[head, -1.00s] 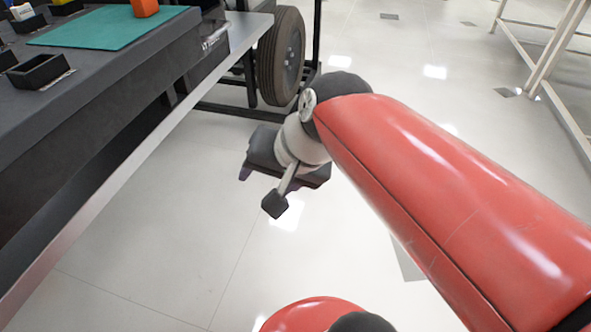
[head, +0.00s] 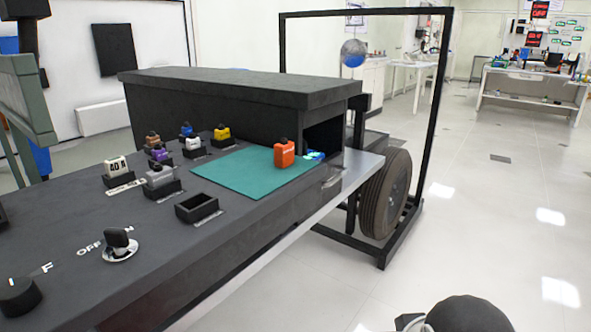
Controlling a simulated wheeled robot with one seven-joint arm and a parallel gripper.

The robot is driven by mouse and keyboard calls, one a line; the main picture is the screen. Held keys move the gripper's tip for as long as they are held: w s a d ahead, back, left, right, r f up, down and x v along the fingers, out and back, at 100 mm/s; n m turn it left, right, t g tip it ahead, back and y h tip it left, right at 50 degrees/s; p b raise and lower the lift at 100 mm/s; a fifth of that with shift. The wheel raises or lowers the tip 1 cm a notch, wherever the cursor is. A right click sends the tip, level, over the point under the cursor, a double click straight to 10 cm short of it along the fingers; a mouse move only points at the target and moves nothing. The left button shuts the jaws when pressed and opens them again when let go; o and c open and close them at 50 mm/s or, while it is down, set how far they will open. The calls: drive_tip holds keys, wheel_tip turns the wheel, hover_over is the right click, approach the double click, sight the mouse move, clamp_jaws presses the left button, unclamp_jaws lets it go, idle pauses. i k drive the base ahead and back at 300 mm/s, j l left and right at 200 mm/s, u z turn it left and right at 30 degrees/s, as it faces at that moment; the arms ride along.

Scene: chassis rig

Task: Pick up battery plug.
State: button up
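An orange plug-like block (head: 284,153) with a black knob stands upright on the green mat (head: 232,176), near its far right edge. Its label is too small to read, so I cannot tell for sure that it is the battery plug. Several other coloured plugs sit in black holders to the left, among them a yellow one (head: 221,133), a purple one (head: 160,154) and a grey one (head: 158,176). My gripper is out of view. Only part of my arm shows at the bottom right, well apart from the bench.
An empty black holder (head: 198,208) sits in front of the mat. A black knob switch (head: 118,240) and a dial (head: 18,296) are nearer. A black box housing (head: 215,100) rises behind the plugs. A wheel (head: 387,194) and black frame stand right; the floor at right is clear.

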sight(161, 175)
drive_tip(key=j+u, duration=0.1)
drive_tip(key=u, duration=1.15)
